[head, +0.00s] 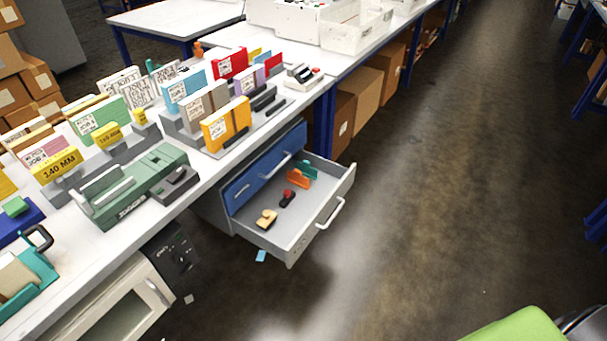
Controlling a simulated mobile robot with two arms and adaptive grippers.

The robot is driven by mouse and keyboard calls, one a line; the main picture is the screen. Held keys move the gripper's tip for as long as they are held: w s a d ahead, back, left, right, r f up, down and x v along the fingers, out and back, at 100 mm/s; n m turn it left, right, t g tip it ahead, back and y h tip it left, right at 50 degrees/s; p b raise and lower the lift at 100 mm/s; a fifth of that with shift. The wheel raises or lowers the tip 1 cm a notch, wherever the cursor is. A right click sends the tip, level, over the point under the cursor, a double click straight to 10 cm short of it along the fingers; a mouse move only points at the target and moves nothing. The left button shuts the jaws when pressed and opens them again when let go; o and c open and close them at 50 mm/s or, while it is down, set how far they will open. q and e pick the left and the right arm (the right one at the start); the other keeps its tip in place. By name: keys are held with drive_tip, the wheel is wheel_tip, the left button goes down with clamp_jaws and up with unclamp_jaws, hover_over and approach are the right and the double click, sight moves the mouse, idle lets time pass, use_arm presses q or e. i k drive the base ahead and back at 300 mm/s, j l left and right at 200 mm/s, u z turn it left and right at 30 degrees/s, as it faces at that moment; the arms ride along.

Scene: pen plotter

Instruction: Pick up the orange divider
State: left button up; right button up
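An orange divider (235,119), a thick upright card with a white printed label on its left part, stands in a grey slotted holder (216,150) near the table's front edge. A grey-brown divider (205,103) stands close behind it, and light blue, red and lilac ones stand in the rows beyond. A smaller orange object (298,179) lies in the open drawer; its exact shape is too small to tell. Neither of my grippers is in the head view.
The open grey drawer (331,203) sticks out below the table edge, holding several small items. A green-grey device (135,190) stands left of the orange divider. White bins (343,33) stand at the back. The floor (450,180) to the right is clear.

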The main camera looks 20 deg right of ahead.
sight(295, 177)
drive_tip(key=l+u, duration=0.1)
drive_tip(key=u, duration=0.5)
drive_tip(key=l+u, duration=0.25)
drive_tip(key=l, duration=0.2)
drive_tip(key=l+u, duration=0.25)
drive_tip(key=l, duration=0.2)
drive_tip(key=k+l+u, duration=0.15)
drive_tip(key=l+u, duration=0.15)
drive_tip(key=k+l+u, duration=0.25)
drive_tip(key=l, duration=0.25)
drive_tip(key=i, duration=0.1)
